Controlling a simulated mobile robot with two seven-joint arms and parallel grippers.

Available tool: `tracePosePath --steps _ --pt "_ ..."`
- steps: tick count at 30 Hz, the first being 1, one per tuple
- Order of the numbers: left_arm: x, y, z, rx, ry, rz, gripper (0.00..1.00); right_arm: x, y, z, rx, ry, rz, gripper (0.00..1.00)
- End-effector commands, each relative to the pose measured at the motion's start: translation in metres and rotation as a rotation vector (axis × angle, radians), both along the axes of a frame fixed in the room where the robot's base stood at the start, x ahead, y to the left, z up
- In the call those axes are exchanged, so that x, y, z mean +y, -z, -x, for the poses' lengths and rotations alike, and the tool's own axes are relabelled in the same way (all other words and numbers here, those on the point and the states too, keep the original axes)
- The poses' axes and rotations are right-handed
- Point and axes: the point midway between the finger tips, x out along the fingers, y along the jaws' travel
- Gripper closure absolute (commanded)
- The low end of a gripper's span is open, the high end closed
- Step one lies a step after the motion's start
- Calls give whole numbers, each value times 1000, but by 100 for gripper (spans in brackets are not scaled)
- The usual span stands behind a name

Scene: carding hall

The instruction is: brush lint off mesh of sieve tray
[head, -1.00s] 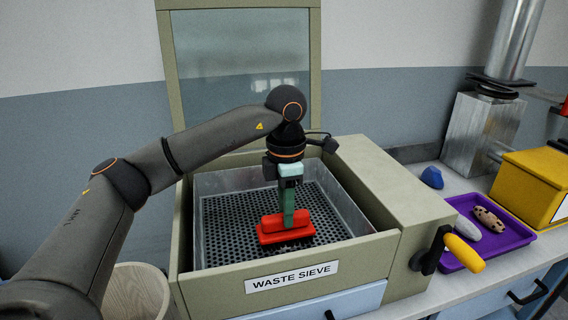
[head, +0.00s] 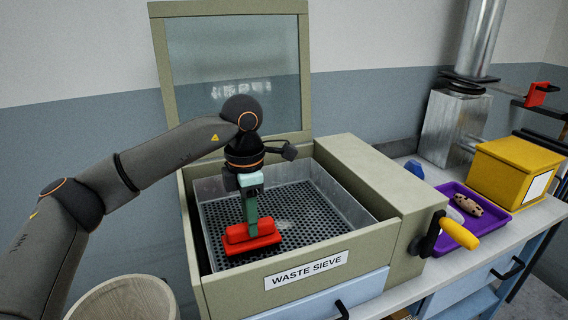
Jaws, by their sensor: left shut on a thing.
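The sieve tray (head: 345,195) is a grey metal tray with a dark perforated mesh floor, set inside the olive waste sieve box (head: 232,294). My left gripper (head: 250,186) is shut on the upright green handle of a brush with a red head (head: 252,238). The brush head is low over the left front part of the mesh and hides the mesh beneath it. Whether its bristles touch the mesh cannot be seen. My right gripper is not in view.
The box lid (head: 235,75) stands open behind. A yellow-handled crank (head: 458,234) sticks out at the right. Beyond it are a purple tray (head: 482,222) with a brown object, a blue lump (head: 414,169) and a yellow box (head: 517,172). A wooden bin (head: 125,300) stands front left.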

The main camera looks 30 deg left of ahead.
Motion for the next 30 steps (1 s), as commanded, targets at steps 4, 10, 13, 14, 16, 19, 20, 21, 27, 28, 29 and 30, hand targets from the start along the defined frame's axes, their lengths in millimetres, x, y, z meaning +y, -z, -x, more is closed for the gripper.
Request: tracePosePath --steps 4,10,13,14,16,19,20,21,27,28,29,30 --pt "-1 -26 1 -4 1 1 100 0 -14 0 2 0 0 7" --pt "-2 -42 2 0 2 0 100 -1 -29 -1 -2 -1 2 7" --pt "-2 -52 3 0 2 0 100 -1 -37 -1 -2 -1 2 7" --pt "-3 -54 3 0 2 0 100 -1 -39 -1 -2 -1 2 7" --pt "-3 -61 3 0 3 0 100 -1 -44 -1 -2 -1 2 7" --pt "-4 -70 4 -1 3 0 100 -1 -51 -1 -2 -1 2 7" --pt "-4 -72 4 -1 4 0 100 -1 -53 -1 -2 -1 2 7" --pt "-4 -76 4 -1 4 0 100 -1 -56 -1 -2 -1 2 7" --pt "-5 -83 5 0 4 0 100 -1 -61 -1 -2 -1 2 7" --pt "-5 -82 5 0 5 0 100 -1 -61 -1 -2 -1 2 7" --pt "-5 -82 5 0 5 0 100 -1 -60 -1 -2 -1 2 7" --pt "-5 -82 5 0 5 0 100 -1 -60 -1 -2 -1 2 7"
